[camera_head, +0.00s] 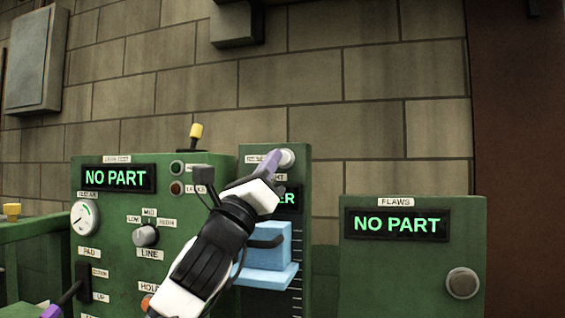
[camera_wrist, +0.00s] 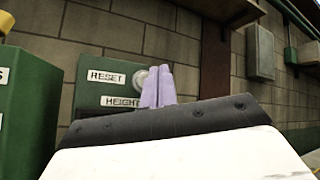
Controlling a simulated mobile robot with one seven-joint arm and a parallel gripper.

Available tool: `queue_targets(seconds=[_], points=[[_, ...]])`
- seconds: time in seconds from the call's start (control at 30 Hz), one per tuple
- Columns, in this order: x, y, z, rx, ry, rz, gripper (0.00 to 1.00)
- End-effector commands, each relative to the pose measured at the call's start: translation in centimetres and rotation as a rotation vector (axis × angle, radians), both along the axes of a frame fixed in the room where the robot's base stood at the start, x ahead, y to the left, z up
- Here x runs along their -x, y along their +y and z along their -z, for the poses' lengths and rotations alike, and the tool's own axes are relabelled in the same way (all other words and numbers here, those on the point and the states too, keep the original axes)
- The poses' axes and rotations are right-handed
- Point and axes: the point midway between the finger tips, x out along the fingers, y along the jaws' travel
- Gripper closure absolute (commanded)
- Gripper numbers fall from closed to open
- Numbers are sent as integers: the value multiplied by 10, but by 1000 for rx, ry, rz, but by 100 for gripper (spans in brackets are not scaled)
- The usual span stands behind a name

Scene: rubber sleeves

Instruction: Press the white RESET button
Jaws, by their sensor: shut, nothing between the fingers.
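The white RESET button (camera_head: 286,158) is a round pale knob near the top of the narrow green panel, right of its label. In the wrist view the button (camera_wrist: 141,78) shows beside the RESET label (camera_wrist: 106,77), partly hidden behind my fingers. My gripper (camera_head: 270,160) has purple fingers held together with nothing between them. In the wrist view the gripper's fingertips (camera_wrist: 158,72) overlap the button's right side. The tips are at or very near the button; I cannot tell whether they touch it or whether it is pushed in.
Left is a green panel (camera_head: 125,220) with a NO PART display, a gauge (camera_head: 85,217) and a yellow-topped lever (camera_head: 195,132). Below my gripper a light blue block (camera_head: 266,250) sits on the narrow panel. Right is a FLAWS panel (camera_head: 412,270) with a round grey button (camera_head: 462,283).

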Motion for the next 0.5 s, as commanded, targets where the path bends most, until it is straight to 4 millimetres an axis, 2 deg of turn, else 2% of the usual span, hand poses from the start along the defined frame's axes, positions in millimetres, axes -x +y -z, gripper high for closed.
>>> queue_targets(seconds=[0.2, 0.5], points=[[18, 6, 1, -1, -1, -1, 100], [20, 7, 0, 0, 0, 0, 100]])
